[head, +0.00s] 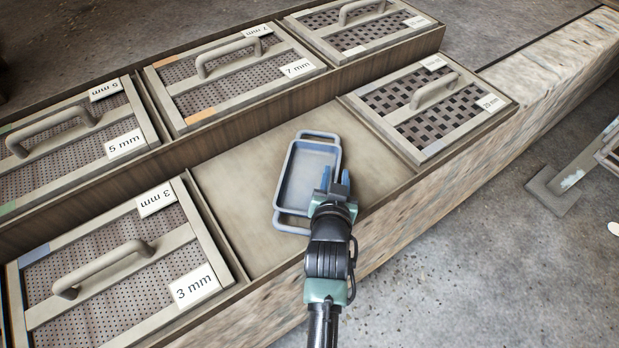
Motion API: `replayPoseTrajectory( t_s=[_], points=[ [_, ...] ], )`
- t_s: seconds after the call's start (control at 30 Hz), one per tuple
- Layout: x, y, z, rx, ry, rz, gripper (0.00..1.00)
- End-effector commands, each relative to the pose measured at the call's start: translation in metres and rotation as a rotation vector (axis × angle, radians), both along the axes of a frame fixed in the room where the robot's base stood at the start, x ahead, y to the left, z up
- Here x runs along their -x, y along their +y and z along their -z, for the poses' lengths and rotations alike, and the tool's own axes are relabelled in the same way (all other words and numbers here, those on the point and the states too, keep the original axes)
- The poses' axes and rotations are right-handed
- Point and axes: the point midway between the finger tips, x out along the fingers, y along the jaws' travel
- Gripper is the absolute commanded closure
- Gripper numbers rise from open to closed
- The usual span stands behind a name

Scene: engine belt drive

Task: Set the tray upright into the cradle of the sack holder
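The tray (308,178) is a shallow blue-grey rectangle with a loop handle at each short end. It lies in the bare compartment between the framed screens, and looks about flat. My gripper (335,180) is at the tray's right long side, near the lower right corner, with blue fingers close to the rim. The fingers and wrist hide part of that side, so I cannot tell whether they touch or grip the rim. No sack holder cradle can be clearly made out; a grey metal foot with a slanted post (566,184) stands on the floor at the right, cut off by the picture edge.
Framed mesh screens with raised handles surround the bare compartment (235,185): a 3 mm screen (120,265) at left, a coarse screen (430,108) at right, a 7 mm screen (235,72) behind. A raised divider runs behind the tray. Concrete floor (480,270) is open at front right.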

Motion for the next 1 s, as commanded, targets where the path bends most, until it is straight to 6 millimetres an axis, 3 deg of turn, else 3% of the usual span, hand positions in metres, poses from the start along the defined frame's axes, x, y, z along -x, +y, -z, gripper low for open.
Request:
replayPoseTrajectory(
  t_s=[0.03,0.17,1.0],
  points=[
    [0.0002,0.0001,0.0000,0.000,0.000,0.000,0.77],
    [0.0003,0.0001,0.0001,0.000,0.000,0.000,1.00],
    [0.0005,0.0001,0.0003,0.000,0.001,0.000,1.00]
  ],
)
